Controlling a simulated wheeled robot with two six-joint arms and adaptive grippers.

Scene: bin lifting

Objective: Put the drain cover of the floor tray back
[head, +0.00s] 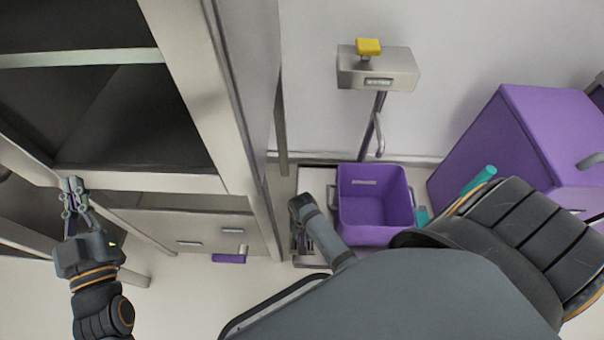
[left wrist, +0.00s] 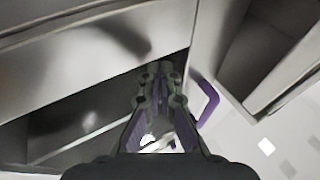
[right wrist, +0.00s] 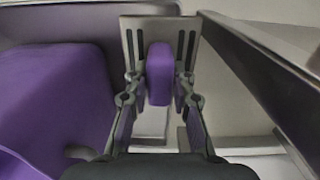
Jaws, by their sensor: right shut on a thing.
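The drain cover (right wrist: 186,40) is a grey metal plate with dark slots and a purple grip (right wrist: 160,74). In the right wrist view my right gripper (right wrist: 160,88) is shut on this purple grip. I cannot tell whether the plate touches the tray. The floor tray (head: 314,181) is a pale metal base by the wall, partly hidden by my right arm and the bin. In the head view my right gripper is mostly hidden at the tray's left part. My left gripper (head: 73,188) is shut and empty, beside the steel cabinet; it also shows in the left wrist view (left wrist: 161,72).
A purple bin (head: 374,208) stands on the tray's right part and shows in the right wrist view (right wrist: 50,95). A post with a metal box (head: 378,68) and yellow knob rises behind it. A steel cabinet (head: 200,110) is left; a purple cabinet (head: 500,150) is right.

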